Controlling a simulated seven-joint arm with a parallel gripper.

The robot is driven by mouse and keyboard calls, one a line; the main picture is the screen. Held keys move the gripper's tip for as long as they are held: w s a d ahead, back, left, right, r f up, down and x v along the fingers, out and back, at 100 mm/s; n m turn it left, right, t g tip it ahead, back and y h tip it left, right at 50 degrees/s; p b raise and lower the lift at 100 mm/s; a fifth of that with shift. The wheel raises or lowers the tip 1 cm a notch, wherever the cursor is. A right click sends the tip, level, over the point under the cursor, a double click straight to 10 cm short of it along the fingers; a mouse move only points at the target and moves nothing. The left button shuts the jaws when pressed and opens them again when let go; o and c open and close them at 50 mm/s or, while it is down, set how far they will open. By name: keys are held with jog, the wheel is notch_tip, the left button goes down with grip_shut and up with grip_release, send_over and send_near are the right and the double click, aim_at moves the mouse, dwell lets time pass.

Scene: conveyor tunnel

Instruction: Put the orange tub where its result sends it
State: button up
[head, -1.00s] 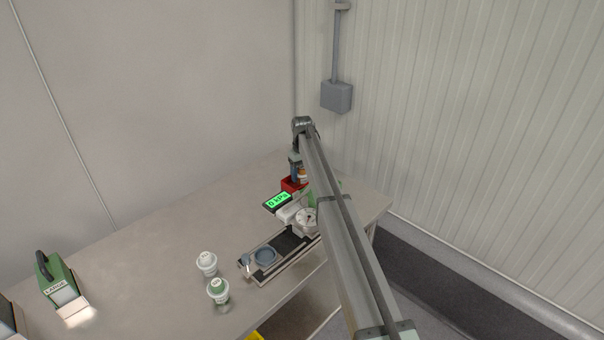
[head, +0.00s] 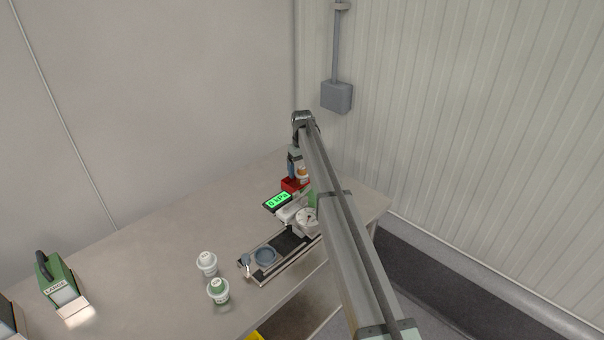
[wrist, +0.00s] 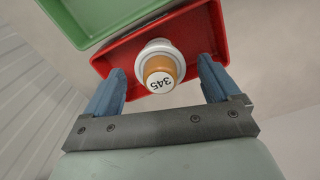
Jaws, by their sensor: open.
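In the head view the orange tub (head: 302,173) shows small at the red tray (head: 290,186), partly behind my arm. My gripper (wrist: 165,80) is open, its two blue fingers apart on either side of the tub without visible contact. In the head view my gripper (head: 294,160) is close by the tub, its fingers hard to make out.
A green tray (wrist: 95,15) adjoins the red one. A device with a green-lit display (head: 278,201) and a rail with a blue round cup (head: 265,256) stand nearer. A white-topped tub (head: 207,263) and a green-topped tub (head: 218,290) stand left of it. A green box (head: 58,282) is far left.

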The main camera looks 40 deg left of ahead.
notch_tip(320, 180, up, 10)
jog(key=shift+f, duration=0.1)
dwell(0.8)
